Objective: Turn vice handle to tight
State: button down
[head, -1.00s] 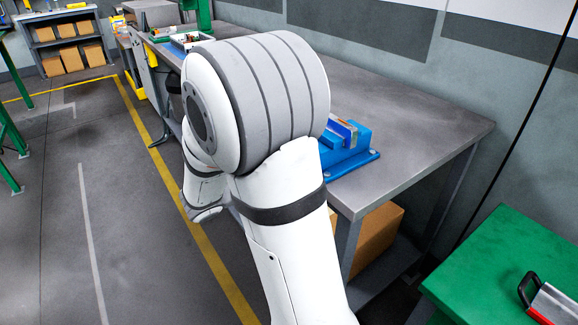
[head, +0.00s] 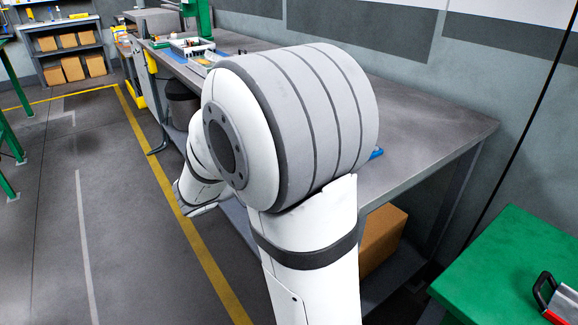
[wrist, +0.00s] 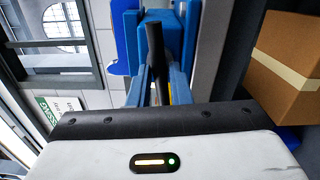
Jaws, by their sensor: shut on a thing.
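The blue vice (wrist: 178,35) fills the upper middle of the wrist view. Its dark handle (wrist: 155,45) runs up and down in front of it. My gripper (wrist: 157,85) is shut on the handle, with the handle's lower end between the fingers. In the head view my arm hides the gripper, the handle and nearly all of the vice. Only a blue corner of the vice base (head: 377,153) shows past the arm, on the workbench (head: 430,125).
A cardboard box (head: 382,238) sits under the bench and also shows at the right of the wrist view (wrist: 290,65). A green table (head: 510,265) stands at the lower right. The floor left of the yellow line is open. Trays and tools lie farther along the bench.

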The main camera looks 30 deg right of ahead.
jog(key=shift+f+m+b, duration=0.1)
jog(key=shift+m+b, duration=0.7)
jog(key=shift+b, duration=0.35)
jog(key=c, duration=1.3)
grip_release()
jog(key=shift+a, duration=0.1)
jog(key=a+b, duration=0.1)
jog(key=a, duration=0.6)
jog(key=shift+s, duration=0.1)
jog(key=shift+d, duration=0.1)
